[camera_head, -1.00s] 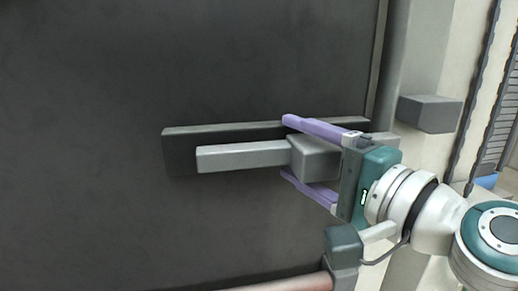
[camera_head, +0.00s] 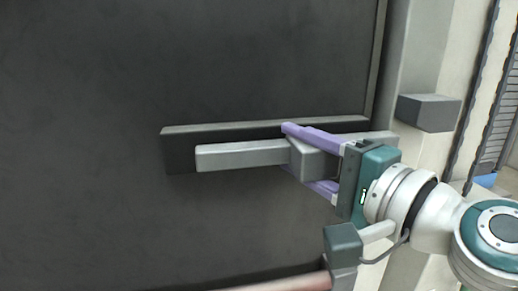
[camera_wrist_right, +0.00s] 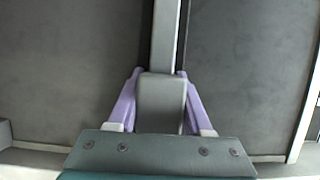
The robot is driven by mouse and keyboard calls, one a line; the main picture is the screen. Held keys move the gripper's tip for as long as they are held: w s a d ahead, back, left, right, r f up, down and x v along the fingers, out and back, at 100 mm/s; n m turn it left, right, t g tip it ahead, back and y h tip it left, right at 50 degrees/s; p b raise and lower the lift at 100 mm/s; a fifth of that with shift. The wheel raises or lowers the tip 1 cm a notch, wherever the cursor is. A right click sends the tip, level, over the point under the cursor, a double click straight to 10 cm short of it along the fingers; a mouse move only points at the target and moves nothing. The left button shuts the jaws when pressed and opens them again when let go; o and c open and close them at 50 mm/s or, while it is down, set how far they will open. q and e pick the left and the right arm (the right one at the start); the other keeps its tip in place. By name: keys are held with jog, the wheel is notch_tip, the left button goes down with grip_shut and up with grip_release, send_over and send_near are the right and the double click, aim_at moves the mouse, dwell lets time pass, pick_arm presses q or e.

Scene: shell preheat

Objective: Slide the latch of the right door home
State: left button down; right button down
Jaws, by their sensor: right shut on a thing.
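The dark door (camera_head: 120,70) fills the left and middle of the head view. A grey latch bar (camera_head: 240,155) lies level across a dark backing plate (camera_head: 178,152) on it, with a block-shaped knob (camera_head: 311,160) on the bar. My right gripper (camera_head: 298,158) is shut on the knob, one purple finger above and one below. The bar's right end reaches toward the door frame, partly behind the gripper. In the right wrist view the knob (camera_wrist_right: 161,105) sits between both purple fingers, and the bar (camera_wrist_right: 164,40) runs up from it. My left gripper is not in view.
A grey block (camera_head: 430,113) sits on the light frame (camera_head: 415,60) right of the door, apart from the bar. A pinkish rail (camera_head: 290,283) runs along the bottom. The door face left of the latch is clear.

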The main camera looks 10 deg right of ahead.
dwell(0.7)
jog(key=shift+d+f, duration=0.1)
jog(key=shift+d, duration=0.15)
jog(key=d+b, duration=0.3)
jog(key=d, duration=0.3)
jog(key=shift+w+f+b, duration=0.1)
jog(key=shift+f+b, duration=0.05)
jog(key=shift+b, duration=0.15)
jog(key=shift+d, duration=0.2)
jog(key=shift+r, duration=0.25)
jog(key=shift+d, duration=0.1)
jog(key=shift+c, duration=1.6)
grip_release()
